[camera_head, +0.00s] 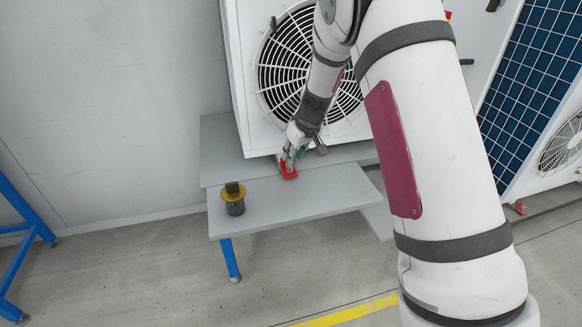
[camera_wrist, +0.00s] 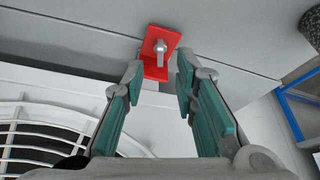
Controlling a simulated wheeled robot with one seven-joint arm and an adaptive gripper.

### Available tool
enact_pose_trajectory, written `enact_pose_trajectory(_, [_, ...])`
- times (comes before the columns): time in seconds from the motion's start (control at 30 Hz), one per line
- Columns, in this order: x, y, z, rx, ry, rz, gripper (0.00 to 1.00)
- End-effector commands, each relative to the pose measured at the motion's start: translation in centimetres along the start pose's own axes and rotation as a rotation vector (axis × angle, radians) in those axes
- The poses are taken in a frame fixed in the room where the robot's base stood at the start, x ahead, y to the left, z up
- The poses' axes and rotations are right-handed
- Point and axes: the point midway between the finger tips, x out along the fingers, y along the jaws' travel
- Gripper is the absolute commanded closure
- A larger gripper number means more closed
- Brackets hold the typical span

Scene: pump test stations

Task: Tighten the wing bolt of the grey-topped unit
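A red bracket (camera_head: 289,171) sits on the grey bench at the foot of a white fan unit (camera_head: 248,110). The unit's top is out of view, so I cannot tell its colour. In the wrist view, the red bracket (camera_wrist: 172,38) carries a small metallic wing bolt (camera_wrist: 161,46), its wing pointing toward my gripper. My gripper (camera_wrist: 160,74) is open and empty, its green-padded fingers on either side of the bolt's line and apart from it. In the head view, my gripper (camera_head: 291,156) is just above the bracket; the bolt cannot be made out there.
A dark canister with a yellow rim (camera_head: 234,202) stands on the bench step (camera_head: 315,193) left of the bracket. A blue frame (camera_head: 28,228) stands at far left. A second unit with a blue grid panel (camera_head: 532,85) and another red bracket (camera_head: 518,208) are at right.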

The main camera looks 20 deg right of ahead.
Motion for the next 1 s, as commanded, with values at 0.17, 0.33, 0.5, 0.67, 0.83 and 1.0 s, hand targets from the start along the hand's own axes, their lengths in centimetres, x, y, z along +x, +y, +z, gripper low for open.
enact_pose_trajectory(0.17, [3.2, 0.0, 0.1, -0.001, -0.002, -0.001, 0.73])
enact_pose_trajectory(0.33, [4.7, 0.0, 0.1, -0.001, -0.001, 0.0, 0.73])
enact_pose_trajectory(0.5, [5.0, 0.0, 0.0, -0.001, 0.0, 0.0, 0.73])
enact_pose_trajectory(0.67, [5.0, 0.0, 0.0, -0.001, 0.0, 0.0, 0.73])
enact_pose_trajectory(0.83, [5.0, 0.0, 0.0, -0.001, 0.0, 0.0, 1.0])
enact_pose_trajectory(1.0, [5.0, 0.0, 0.0, 0.0, 0.0, 0.0, 1.0])
